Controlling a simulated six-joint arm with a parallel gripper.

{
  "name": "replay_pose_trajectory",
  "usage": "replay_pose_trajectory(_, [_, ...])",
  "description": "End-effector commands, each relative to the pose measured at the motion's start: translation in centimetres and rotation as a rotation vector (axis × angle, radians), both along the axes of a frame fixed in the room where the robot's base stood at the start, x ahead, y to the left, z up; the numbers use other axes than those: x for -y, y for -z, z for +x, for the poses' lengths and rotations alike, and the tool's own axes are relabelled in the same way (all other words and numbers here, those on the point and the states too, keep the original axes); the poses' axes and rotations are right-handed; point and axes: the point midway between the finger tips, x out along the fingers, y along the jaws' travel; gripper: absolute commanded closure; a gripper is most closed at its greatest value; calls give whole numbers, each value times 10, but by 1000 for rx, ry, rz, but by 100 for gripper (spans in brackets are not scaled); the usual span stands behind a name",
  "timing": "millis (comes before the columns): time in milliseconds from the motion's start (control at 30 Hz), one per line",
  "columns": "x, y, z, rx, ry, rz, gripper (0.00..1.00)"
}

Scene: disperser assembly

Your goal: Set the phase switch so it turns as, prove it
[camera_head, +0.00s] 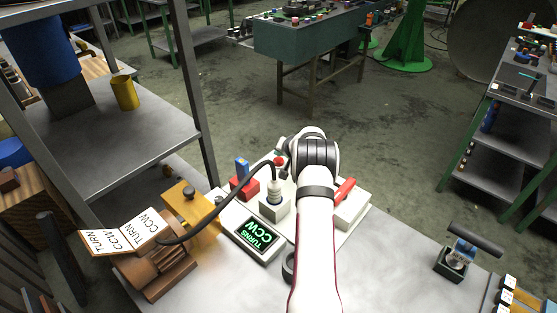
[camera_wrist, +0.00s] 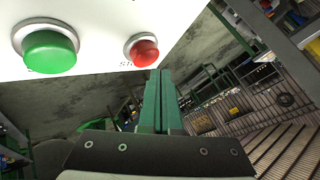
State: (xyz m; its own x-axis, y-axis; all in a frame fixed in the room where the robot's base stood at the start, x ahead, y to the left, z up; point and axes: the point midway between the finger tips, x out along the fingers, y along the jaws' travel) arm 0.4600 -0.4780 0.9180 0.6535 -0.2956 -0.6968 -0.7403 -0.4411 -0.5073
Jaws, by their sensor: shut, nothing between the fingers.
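A display (camera_head: 257,238) reads "TURNS CCW" in green. An open card (camera_head: 125,232) at the left reads "TURN CCW" on both leaves, beside a brown motor-like machine (camera_head: 155,265). A red block with a blue upright piece (camera_head: 243,182) and a white box with a red handle (camera_head: 347,195) sit on the white base; I cannot tell which is the phase switch. In the wrist view a green button (camera_wrist: 49,52) and a red button (camera_wrist: 142,51) show on a white panel. My gripper (camera_wrist: 160,75) is shut and empty, its tips apart from the red button; my arm hides it in the head view.
A black cable (camera_head: 262,168) arches from the machine to a plug on a grey block (camera_head: 274,208). A yellow bracket (camera_head: 190,208) stands between machine and display. A small clamp-like device (camera_head: 457,258) stands on the right of the bench. Bare bench lies before it.

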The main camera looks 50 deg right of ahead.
Motion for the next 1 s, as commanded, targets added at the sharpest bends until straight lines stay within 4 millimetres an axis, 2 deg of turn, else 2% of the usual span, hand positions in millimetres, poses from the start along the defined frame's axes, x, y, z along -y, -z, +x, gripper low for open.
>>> replay_pose_trajectory(633, [0,0,0,0,0,0,100])
replay_pose_trajectory(1000, [0,8,0,0,0,0,100])
